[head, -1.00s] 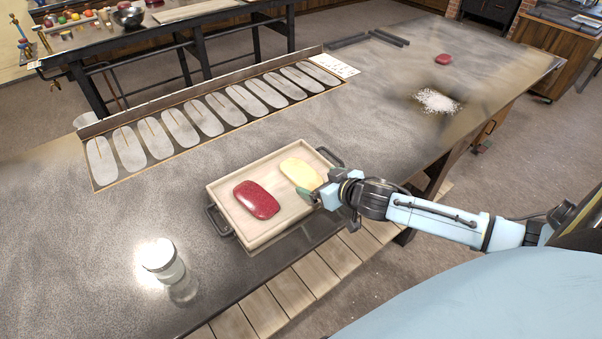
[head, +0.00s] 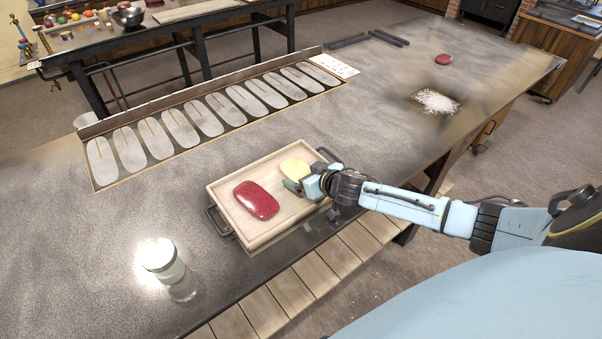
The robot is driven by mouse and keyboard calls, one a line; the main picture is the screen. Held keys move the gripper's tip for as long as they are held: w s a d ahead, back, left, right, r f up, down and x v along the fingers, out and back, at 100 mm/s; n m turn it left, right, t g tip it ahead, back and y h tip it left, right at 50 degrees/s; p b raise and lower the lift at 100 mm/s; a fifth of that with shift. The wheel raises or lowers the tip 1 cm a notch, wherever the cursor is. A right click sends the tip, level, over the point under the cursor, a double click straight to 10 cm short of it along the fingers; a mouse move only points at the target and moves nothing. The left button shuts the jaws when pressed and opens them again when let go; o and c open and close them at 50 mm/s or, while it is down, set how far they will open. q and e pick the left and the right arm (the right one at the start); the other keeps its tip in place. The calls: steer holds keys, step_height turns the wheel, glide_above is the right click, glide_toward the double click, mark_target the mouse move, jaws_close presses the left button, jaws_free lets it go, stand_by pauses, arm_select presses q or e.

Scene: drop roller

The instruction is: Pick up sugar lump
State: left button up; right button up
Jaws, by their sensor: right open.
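A wooden tray (head: 233,224) with dark handles stands near the front edge of the table. A red lump (head: 256,199) lies in its left half and a pale yellow lump (head: 293,168) in its right half. My right gripper (head: 298,186) is open at the near side of the yellow lump, its fingers covering part of that lump. I cannot tell whether it touches the lump. Another red lump (head: 444,59) lies at the far right of the table. My left gripper is not in view.
A glass jar (head: 162,260) stands left of the tray. A long board with several pale oval moulds (head: 207,118) lies behind it. White powder (head: 437,101) is spread at the right. The middle of the grey table (head: 340,120) is clear.

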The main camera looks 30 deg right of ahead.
steer(key=c, duration=1.2)
